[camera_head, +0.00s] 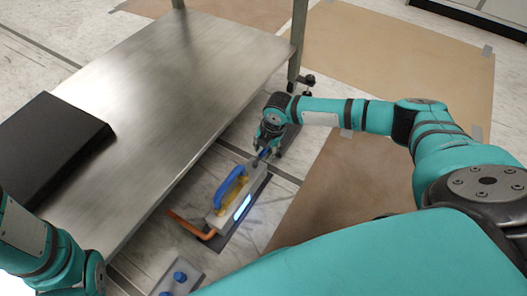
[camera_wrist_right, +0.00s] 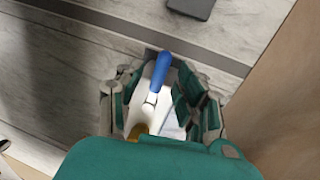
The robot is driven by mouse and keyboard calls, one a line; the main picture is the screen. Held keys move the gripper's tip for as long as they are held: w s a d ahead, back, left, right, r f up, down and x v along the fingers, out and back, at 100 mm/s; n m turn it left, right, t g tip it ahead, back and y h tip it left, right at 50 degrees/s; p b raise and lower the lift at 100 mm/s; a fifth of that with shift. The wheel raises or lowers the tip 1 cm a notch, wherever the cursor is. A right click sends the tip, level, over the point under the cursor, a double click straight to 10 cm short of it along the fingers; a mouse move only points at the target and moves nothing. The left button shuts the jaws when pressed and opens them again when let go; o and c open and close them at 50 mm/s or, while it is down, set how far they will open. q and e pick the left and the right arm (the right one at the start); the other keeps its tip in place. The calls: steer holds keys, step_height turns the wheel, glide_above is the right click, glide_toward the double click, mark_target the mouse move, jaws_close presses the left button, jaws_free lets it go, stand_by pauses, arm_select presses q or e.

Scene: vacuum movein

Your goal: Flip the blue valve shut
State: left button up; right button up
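The blue valve (camera_wrist_right: 158,70) shows in the right wrist view as a blue lever on a white stem. In the head view a bit of its blue (camera_head: 264,153) shows at the far end of a grey device (camera_head: 217,217), under my right gripper. My right gripper (camera_head: 270,150) points down there. In the right wrist view my right gripper (camera_wrist_right: 155,98) has its fingers apart on either side of the lever, with a gap visible; contact is not clear. My left arm shows at the lower left of the head view, but its gripper is out of view.
The device has a blue arched handle (camera_head: 230,184), a glowing strip and an orange hose (camera_head: 190,226). A steel table (camera_head: 170,75) with a black box (camera_head: 50,145) stands to the left. A grey plate (camera_head: 177,278) with blue knobs lies nearer. Brown sheets (camera_head: 390,60) cover floor at right.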

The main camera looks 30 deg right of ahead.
jaws_close()
stand_by(0.3)
